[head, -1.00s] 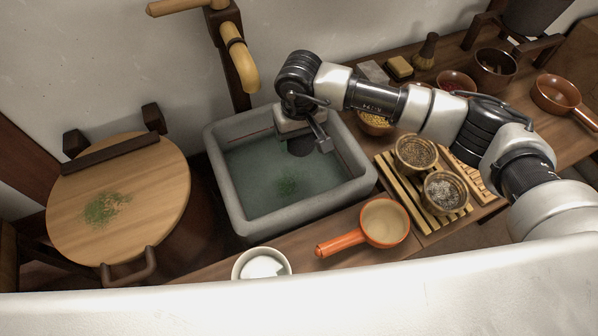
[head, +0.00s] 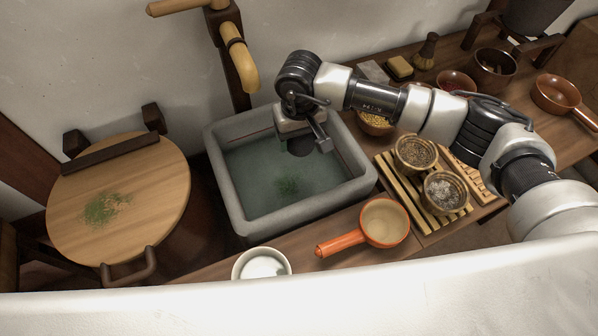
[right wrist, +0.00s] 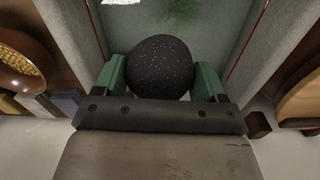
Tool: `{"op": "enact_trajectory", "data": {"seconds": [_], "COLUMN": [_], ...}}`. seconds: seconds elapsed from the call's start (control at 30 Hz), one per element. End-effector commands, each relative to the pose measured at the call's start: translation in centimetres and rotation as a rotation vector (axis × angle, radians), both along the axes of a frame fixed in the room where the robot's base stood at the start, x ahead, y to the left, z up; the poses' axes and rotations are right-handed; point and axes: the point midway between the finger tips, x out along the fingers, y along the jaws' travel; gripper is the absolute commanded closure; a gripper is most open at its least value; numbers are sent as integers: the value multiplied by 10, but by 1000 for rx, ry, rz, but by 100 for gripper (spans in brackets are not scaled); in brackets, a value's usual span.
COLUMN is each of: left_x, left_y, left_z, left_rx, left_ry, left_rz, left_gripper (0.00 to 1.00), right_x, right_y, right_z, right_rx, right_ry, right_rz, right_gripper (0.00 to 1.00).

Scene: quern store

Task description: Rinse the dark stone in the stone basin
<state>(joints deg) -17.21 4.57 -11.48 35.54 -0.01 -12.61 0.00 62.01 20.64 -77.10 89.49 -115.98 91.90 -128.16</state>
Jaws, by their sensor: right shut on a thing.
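The dark stone (right wrist: 160,68) is round, black and speckled. My right gripper (head: 302,143) is shut on it, with a green finger on each side of it in the right wrist view (right wrist: 160,82). In the head view the stone (head: 300,147) shows only in part under the gripper. The grey stone basin (head: 233,209) holds greenish water with a patch of green bits (head: 287,186). The gripper and stone are over the back right part of the basin; I cannot tell whether the stone touches the water. My left gripper is not in view.
A bamboo spout (head: 243,66) stands behind the basin. A round wooden board (head: 150,205) with green powder is at the left. An orange-handled pan (head: 385,222), a white bowl (head: 240,268) and a slatted rack (head: 424,222) with two cups stand close to the basin's front and right.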

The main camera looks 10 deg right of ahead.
Motion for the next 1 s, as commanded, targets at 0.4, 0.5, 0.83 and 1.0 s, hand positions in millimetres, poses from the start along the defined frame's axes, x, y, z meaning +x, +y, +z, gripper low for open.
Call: {"op": "enact_trajectory", "data": {"seconds": [0.4,0.5,0.83,1.0], "left_x": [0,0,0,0], "left_y": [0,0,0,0], "left_z": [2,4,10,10], "left_rx": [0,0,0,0], "left_ry": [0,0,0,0], "left_rz": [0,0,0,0], "left_gripper": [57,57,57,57], "right_x": [1,1,0,0], "right_y": [0,0,0,0], "right_z": [5,13,41,41], "right_rx": [0,0,0,0], "right_ry": [-2,-4,-2,-1], "right_rz": [0,0,0,0], "right_gripper": [64,64,64,64]}}
